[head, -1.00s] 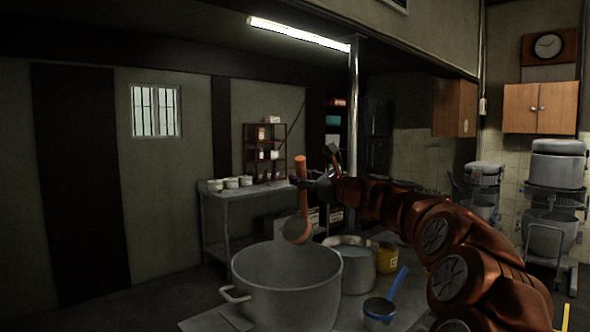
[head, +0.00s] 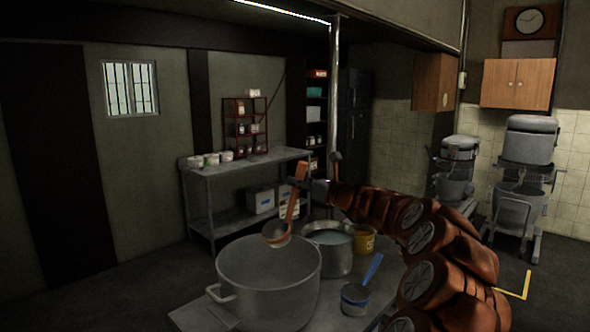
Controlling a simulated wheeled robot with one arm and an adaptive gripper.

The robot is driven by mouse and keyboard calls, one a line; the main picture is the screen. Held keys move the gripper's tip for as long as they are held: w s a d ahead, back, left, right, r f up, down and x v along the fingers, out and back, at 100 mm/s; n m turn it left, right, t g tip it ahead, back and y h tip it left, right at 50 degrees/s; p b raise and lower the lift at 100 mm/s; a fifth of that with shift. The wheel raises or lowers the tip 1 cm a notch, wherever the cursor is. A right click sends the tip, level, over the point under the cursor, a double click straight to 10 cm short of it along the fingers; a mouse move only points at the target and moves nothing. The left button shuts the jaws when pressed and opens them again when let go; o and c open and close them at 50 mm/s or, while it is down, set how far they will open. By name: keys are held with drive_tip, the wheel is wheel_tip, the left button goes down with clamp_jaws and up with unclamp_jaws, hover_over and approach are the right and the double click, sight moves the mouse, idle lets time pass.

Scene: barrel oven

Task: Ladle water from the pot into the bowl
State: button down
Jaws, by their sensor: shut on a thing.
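My gripper (head: 315,188) is shut on the orange-brown handle of a ladle (head: 290,212). The handle slants, and the ladle's cup hangs at its lower left end, above the far rim of a large grey pot (head: 265,290). I cannot tell whether the cup holds water. The large pot shows no water from this angle. Behind it to the right stands a smaller metal pot (head: 335,262) with pale bluish water in it. A small vessel with a blue handle (head: 355,298) stands to the right of the large pot. No other bowl is clear.
These stand on a grey table (head: 185,318). A yellow container (head: 365,240) is beside the smaller pot. A metal side table (head: 212,174) with white containers stands behind, and mixers (head: 525,180) stand at right. My arm covers the table's right side.

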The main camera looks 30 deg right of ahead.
drive_tip(key=d+m+p, duration=0.1)
drive_tip(key=p, duration=0.1)
drive_tip(key=w+d+m+p, duration=0.1)
drive_tip(key=d+m+p, duration=0.1)
drive_tip(key=d+f+m+p, duration=0.1)
drive_tip(key=d+m+p, duration=0.1)
drive_tip(key=shift+w+d, duration=0.1)
drive_tip(key=shift+w, duration=0.2)
idle(0.6)
idle(0.8)
